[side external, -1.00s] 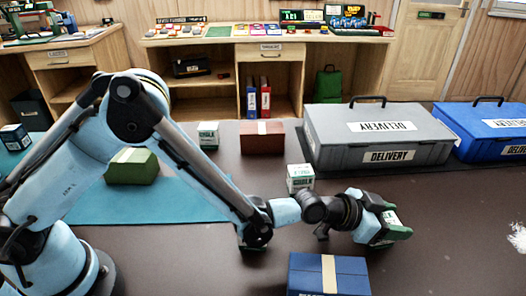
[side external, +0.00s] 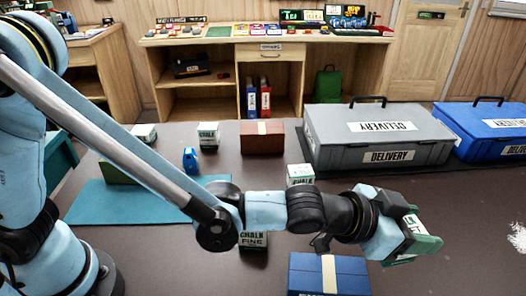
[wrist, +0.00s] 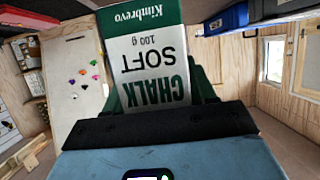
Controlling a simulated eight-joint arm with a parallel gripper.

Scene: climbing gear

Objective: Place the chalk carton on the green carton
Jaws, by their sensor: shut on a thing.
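My gripper (side external: 416,234) is shut on a white and green chalk carton (side external: 411,222) and holds it out to the right, above the dark table. In the wrist view the held chalk carton (wrist: 148,68) fills the middle, its upside-down label reading "CHALK SOFT 100 g". The green carton (side external: 118,172) sits on the teal mat (side external: 110,204) at the left, far from my gripper.
Other chalk cartons stand at the back (side external: 208,136), mid-table (side external: 300,174) and in front under my arm (side external: 253,241). A red-brown carton (side external: 262,138), a small blue item (side external: 190,158), a blue carton (side external: 328,274) and a grey delivery box (side external: 379,137) are around.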

